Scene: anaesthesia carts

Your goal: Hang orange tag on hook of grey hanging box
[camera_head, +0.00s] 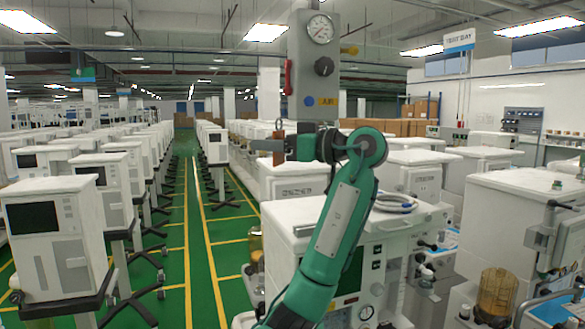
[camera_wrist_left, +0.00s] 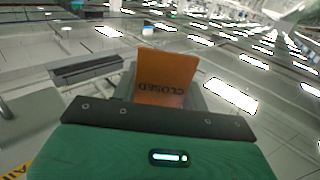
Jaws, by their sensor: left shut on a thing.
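The grey hanging box (camera_head: 314,85) hangs at top centre in the head view. It has a round gauge, a dark knob, a red handle on its left side and a yellow label. I cannot make out its hook. My left gripper (camera_head: 278,146) is just below the box's lower left corner, shut on the orange tag (camera_head: 279,158). In the head view the tag is small, dark and partly covered by the fingers. The left wrist view shows the tag (camera_wrist_left: 165,75) upright between the fingers, its word "CLOSED" upside down. My right gripper is not in view.
White anaesthesia carts (camera_head: 60,235) stand in rows on both sides. A green floor aisle (camera_head: 205,245) with yellow lines runs between them. A cart (camera_head: 345,240) stands behind my left arm. A yellow fitting (camera_head: 349,50) sticks out from the box's right side.

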